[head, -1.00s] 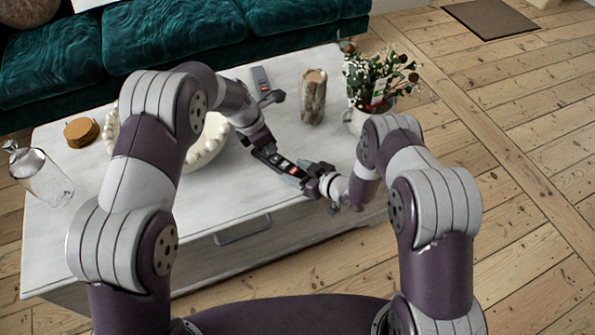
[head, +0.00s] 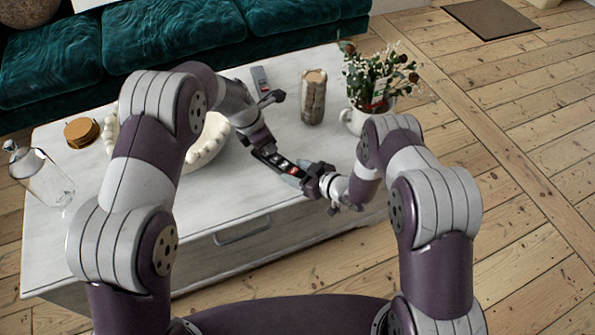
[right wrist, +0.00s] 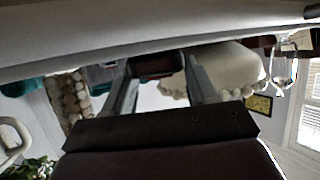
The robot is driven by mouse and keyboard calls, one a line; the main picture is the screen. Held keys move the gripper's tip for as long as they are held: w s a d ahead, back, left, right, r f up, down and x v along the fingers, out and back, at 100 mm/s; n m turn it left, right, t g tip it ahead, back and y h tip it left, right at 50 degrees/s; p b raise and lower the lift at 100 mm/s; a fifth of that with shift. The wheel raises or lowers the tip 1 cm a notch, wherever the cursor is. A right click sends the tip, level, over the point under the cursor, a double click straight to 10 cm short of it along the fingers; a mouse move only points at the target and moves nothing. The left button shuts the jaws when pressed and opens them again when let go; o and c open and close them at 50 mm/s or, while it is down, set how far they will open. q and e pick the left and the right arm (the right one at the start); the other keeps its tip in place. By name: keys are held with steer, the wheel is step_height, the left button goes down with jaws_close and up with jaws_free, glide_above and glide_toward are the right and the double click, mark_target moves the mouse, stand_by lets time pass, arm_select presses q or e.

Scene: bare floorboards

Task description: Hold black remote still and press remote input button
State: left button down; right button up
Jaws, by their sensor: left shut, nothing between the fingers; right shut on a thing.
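A black remote (head: 285,163) is held above the front of the white table, in the middle of the head view. My right gripper (head: 299,175) is shut on it from the right. In the right wrist view the remote (right wrist: 155,66) shows as a dark block with a red edge between my two fingers. My left gripper (head: 266,152) is shut and empty, close over the remote's left part. I cannot tell whether its tip touches the remote. The input button cannot be made out.
A green sofa (head: 170,35) stands behind.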

mark_target(283, 167)
stand_by(0.3)
arm_select(q)
steer(key=d+m+t, duration=0.1)
steer(key=t, duration=0.1)
steer(key=d+r+m+t+h, duration=0.1)
steer(key=d+r+t, duration=0.1)
steer(key=t, duration=0.1)
steer(key=shift+w+d+m+t+h, duration=0.15)
steer(key=shift+w+m+t+h, duration=0.15)
steer(key=shift+w+m+h, duration=0.1)
steer(key=shift+f, duration=0.1)
steer(key=shift+f, duration=4.3)
